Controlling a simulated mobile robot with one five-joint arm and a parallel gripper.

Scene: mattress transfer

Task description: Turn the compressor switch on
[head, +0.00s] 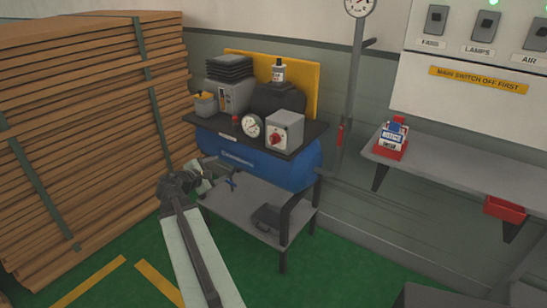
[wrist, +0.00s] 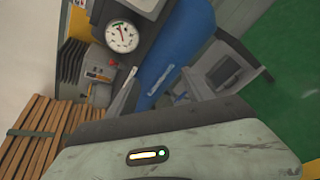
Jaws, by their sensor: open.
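The compressor has a blue tank (head: 262,163) and a dark top plate, on a grey stand; the tank also shows in the wrist view (wrist: 182,45). A grey switch box (head: 287,124) with a red rotary knob (head: 276,139) sits at the right front of the plate. The knob's exact setting is too small to read. A round white gauge (head: 251,126) is left of the box and shows in the wrist view (wrist: 122,36). My gripper (head: 203,180) is open and empty, left of and below the switch, apart from it. The red knob cannot be made out in the wrist view.
Stacked wooden boards (head: 85,130) stand close on the left. A wall panel (head: 480,60) with several switches is at upper right, above a grey shelf (head: 455,165) holding a red-based item (head: 392,140). A vertical pipe (head: 351,90) stands right of the compressor. Green floor is clear in front.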

